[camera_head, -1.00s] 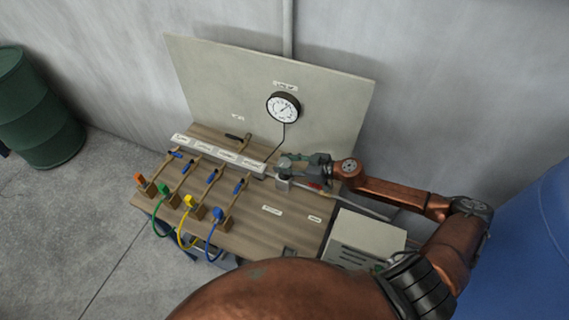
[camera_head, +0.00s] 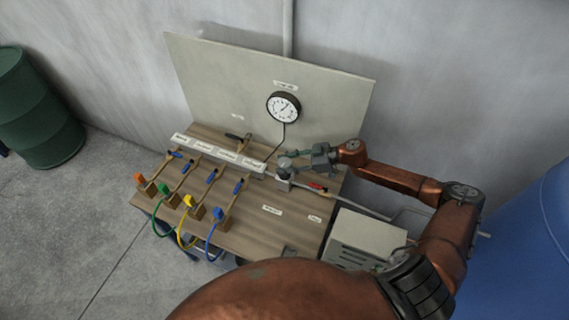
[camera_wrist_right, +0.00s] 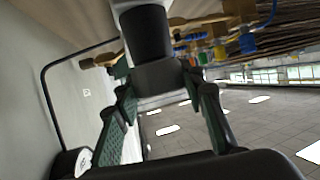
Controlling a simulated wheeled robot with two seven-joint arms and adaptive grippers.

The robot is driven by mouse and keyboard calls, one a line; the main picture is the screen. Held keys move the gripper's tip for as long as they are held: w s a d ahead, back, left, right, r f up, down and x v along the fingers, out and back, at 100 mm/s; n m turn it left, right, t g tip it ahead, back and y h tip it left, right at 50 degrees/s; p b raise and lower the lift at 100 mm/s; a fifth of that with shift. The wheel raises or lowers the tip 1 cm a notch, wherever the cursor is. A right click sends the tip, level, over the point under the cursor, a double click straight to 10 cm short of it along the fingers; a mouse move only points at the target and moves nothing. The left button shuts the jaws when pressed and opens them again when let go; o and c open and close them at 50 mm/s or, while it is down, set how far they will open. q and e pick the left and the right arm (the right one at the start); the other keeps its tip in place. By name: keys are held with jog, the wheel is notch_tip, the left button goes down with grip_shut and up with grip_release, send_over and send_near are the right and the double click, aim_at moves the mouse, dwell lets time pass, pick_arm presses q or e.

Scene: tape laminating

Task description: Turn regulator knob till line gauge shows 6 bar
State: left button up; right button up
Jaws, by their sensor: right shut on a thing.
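The regulator (camera_head: 284,184) is a small grey block on the wooden bench, with its knob at the top. In the right wrist view a dark cylindrical knob (camera_wrist_right: 147,32) sits between my fingers. My right gripper (camera_head: 287,160) is shut on the knob from the right side; it also shows in the right wrist view (camera_wrist_right: 158,78). The fingers partly hide the knob in the head view. The round line gauge (camera_head: 283,107) has a white dial and black rim on the upright panel. Its needle points up and to the right; the numbers are too small to read. My left gripper is out of view.
Several blue-handled valves (camera_head: 211,176) and coloured hose ends stand on the bench (camera_head: 262,232) to the left. A red-handled valve (camera_head: 316,187) lies close right of the regulator. A grey box (camera_head: 366,237) is at front right, and a blue barrel (camera_head: 535,240) beyond.

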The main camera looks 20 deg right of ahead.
jog(key=o, duration=1.2)
jog(key=v, duration=1.2)
jog(key=shift+r, duration=0.1)
